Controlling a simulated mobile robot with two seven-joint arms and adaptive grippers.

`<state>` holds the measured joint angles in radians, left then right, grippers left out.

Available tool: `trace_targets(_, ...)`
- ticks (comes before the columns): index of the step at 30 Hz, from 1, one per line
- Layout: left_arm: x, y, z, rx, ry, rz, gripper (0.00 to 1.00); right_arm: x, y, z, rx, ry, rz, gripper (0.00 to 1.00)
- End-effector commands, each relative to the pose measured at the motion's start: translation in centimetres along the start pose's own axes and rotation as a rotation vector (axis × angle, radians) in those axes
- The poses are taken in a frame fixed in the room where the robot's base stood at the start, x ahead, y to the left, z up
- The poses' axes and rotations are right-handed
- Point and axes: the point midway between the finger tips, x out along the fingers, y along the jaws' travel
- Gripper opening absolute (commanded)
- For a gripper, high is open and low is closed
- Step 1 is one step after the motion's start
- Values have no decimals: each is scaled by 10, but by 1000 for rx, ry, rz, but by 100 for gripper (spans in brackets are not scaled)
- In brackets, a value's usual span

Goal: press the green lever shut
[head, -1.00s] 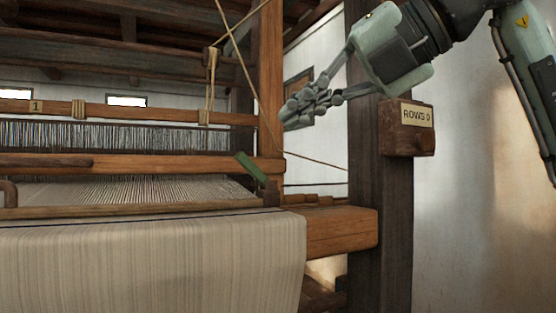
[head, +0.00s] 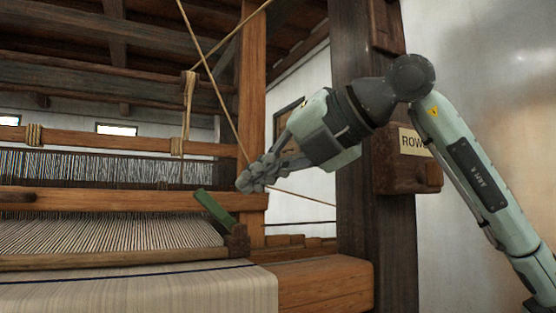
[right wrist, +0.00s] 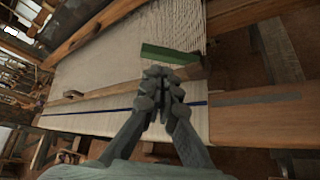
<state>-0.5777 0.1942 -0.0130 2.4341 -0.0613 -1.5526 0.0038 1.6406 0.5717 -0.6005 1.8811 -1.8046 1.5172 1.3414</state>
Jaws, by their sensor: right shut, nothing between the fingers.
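The green lever (head: 215,209) stands tilted at the right end of the wooden bar at the cloth's edge, its upper end leaning left. It also shows in the right wrist view (right wrist: 170,55), just beyond the fingertips. My right gripper (head: 245,184) is shut and empty. In the head view its fingertips are to the right of the lever and a little higher; I see no clear contact. The right wrist view shows the closed fingers (right wrist: 162,80) with the lever's lower edge close past them. My left gripper is not in view.
The woven cloth (head: 150,291) and warp threads (head: 110,233) lie left of the lever. A wooden loom post (head: 251,100) and a slanting cord (head: 210,75) stand close to my right gripper. A thick dark post with a sign block (head: 392,180) is at the right.

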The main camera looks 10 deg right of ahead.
Motion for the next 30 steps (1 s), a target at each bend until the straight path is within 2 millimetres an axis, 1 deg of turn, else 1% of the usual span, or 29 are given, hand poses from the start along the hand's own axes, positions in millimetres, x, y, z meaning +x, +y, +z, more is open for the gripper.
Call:
trace_targets(1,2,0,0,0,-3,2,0,11,1,0,1,3,1,0)
trace_targets(3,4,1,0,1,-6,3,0,25,1,-1,1,4,0,0)
trace_targets(6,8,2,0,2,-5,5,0,40,1,0,2,3,1,0)
trace_targets(9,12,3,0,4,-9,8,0,52,1,0,1,2,1,0)
trace_targets(12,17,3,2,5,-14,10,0,59,1,0,1,0,1,0)
trace_targets(15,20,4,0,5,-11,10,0,62,0,0,0,0,1,0)
trace_targets(22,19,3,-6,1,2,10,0,63,0,0,0,0,1,0)
trace_targets(30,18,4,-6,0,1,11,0,63,1,-1,-19,0,-11,0)
